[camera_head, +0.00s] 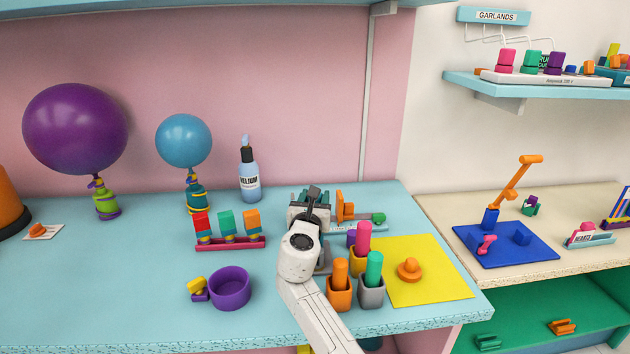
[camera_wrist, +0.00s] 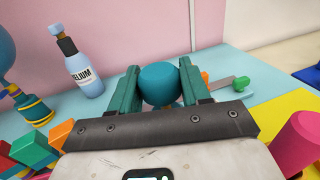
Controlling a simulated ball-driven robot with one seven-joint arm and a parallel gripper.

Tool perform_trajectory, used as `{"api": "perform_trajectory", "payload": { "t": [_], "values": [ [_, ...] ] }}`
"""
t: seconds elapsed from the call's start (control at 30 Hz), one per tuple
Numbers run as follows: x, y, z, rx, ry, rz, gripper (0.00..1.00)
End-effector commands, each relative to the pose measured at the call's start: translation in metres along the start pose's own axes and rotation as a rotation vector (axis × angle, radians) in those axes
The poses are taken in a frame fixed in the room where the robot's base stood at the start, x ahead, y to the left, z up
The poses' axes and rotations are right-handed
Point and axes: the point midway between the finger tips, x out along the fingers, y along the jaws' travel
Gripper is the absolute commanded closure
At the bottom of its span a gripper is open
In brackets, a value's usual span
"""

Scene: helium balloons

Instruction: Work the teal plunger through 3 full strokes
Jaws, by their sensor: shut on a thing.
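The teal plunger's rounded knob (camera_wrist: 160,86) sits between the two teal fingers of my gripper (camera_wrist: 160,72) in the wrist view. My gripper is shut on it, with a finger on each side. In the head view my gripper (camera_head: 310,204) is over the back middle of the blue table, and my own wrist and arm hide the plunger there. The plunger's lower part and its base are hidden, so its height in the stroke cannot be told.
A helium bottle (camera_head: 249,176) and balloons stand left behind my gripper. A rack of coloured blocks (camera_head: 230,242) is at left. A pale device with a green knob (camera_head: 378,219) lies close right. Cups with pegs (camera_head: 370,290) and a yellow mat (camera_head: 430,275) are front right.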

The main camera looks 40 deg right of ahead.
Motion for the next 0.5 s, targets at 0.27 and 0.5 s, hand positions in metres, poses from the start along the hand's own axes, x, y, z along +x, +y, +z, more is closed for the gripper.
{"api": "perform_trajectory", "payload": {
  "t": [0.27, 0.5],
  "values": [
    [-0.001, 0.000, -0.019, -0.003, 0.004, 0.001, 0.90],
    [-0.001, 0.000, -0.007, -0.001, 0.003, 0.001, 0.90]
  ]
}}
